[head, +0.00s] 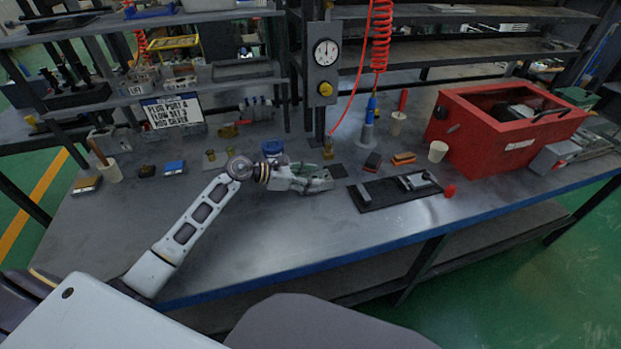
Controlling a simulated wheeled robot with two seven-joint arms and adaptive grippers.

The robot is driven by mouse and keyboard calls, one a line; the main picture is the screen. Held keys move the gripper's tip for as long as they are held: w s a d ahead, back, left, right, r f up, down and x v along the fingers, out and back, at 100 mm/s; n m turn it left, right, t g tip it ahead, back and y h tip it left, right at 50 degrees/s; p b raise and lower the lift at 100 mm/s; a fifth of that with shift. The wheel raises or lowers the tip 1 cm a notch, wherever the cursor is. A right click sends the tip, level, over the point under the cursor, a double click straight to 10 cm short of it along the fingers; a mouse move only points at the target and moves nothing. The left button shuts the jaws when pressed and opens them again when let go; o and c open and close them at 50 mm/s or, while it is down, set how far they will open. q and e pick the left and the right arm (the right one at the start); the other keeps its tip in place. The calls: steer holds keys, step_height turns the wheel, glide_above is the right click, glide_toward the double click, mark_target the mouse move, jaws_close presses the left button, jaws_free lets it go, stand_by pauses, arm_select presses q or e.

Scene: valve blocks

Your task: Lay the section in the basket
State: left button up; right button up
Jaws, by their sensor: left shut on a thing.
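My left gripper (318,184) reaches over the middle of the workbench and is shut on a small greyish piece, probably the section. The piece is mostly hidden by the fingers, so its shape is hard to tell. The gripper is low, near the bench top; whether the piece touches the bench cannot be told. An open red bin (478,137) stands at the back right with a dark inside and a pale part in it; a basket inside cannot be made out clearly. A yellow wire frame (175,43), possibly a basket, sits on the left shelf. My right gripper is not in view.
A black tray (372,203) with silver block parts (417,181) lies right of the gripper. A red cap (450,190), a white cup (438,151) and a blue-handled tool (369,115) stand nearby. A gauge post (323,70) rises behind. The front left bench is clear.

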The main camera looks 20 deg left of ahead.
arm_select(q)
steer(key=o, duration=1.4)
steer(key=shift+a+r, duration=0.1)
steer(key=v, duration=1.1)
steer(key=shift+s, duration=0.1)
steer(key=shift+s+a, duration=0.25)
steer(key=shift+a, duration=0.05)
steer(key=shift+o, duration=0.3)
